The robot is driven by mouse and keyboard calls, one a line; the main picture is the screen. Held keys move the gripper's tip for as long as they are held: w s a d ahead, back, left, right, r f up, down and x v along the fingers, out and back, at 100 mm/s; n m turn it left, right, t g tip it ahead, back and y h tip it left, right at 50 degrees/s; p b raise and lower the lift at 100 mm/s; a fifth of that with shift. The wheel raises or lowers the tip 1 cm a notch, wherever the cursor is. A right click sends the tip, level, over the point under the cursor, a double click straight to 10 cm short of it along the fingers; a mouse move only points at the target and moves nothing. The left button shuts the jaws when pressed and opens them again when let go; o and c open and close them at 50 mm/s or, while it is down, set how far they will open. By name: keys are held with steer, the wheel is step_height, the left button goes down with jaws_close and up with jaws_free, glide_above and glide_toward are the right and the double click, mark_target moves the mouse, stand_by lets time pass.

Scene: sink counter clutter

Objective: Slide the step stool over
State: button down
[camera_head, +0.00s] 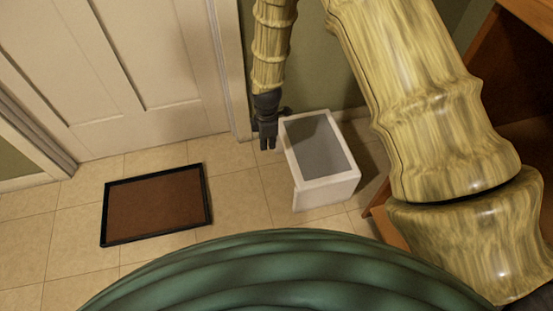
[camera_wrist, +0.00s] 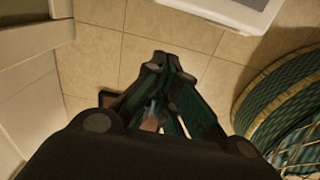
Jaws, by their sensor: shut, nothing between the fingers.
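The step stool (camera_head: 328,189) is white with a grey top panel, and it stands on the tiled floor beside the green wall in the head view. Its white edge also shows at the top of the wrist view (camera_wrist: 240,12). My gripper (camera_head: 267,147) is shut and empty, pointing down just left of the stool's far left corner in the head view. In the wrist view my gripper's fingertips (camera_wrist: 166,62) are together above bare tiles, apart from the stool.
A brown mat with a black rim (camera_head: 106,225) lies on the floor to the left. A white panelled door (camera_head: 120,70) stands behind it. Wooden furniture (camera_head: 515,60) is at the right. Bare tiles lie between mat and stool.

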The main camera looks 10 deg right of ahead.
steer(key=w+d+f+b, duration=0.1)
steer(key=d+f+b, duration=0.2)
steer(key=f+b, duration=0.4)
step_height(320, 180, down, 3)
steer(key=shift+w+d+f, duration=0.1)
steer(key=shift+w+d, duration=0.05)
steer(key=shift+d, duration=0.2)
stand_by(0.5)
